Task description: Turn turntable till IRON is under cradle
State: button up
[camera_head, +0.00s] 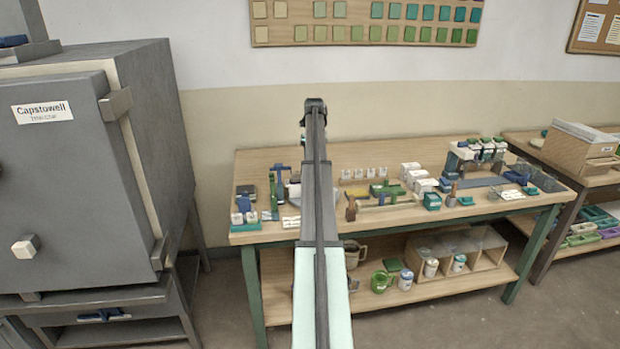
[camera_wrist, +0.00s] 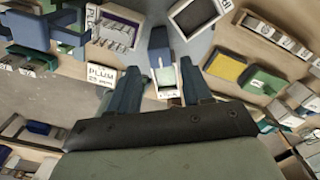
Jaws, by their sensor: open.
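My gripper (camera_wrist: 160,70) is open in the wrist view, its two dark blue-green fingers spread on either side of a blue block with a pale front (camera_wrist: 160,40). I cannot tell whether they touch it. The block stands over a grey-blue round plate (camera_wrist: 206,42), apparently the turntable. A box with a label starting "PL" (camera_wrist: 92,18) is at the plate's left, and a box with a label starting "BI" (camera_wrist: 220,6) is at its right. I can read no IRON label and cannot make out the cradle. In the head view my arm hides the gripper and most of the plate.
A "PLUM" card (camera_wrist: 102,74) lies left of the fingers. A tray with a yellow pad (camera_wrist: 228,68) and a green block (camera_wrist: 263,82) are at the right. In the head view the workbench (camera_head: 385,151) is crowded; a grey kiln (camera_head: 75,150) stands at the left.

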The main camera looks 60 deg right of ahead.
jog(key=shift+f, duration=0.15)
jog(key=shift+f, duration=2.1)
jog(key=shift+c, duration=0.2)
grip_shut()
jog(key=n, duration=0.5)
jog(key=shift+n, duration=1.5)
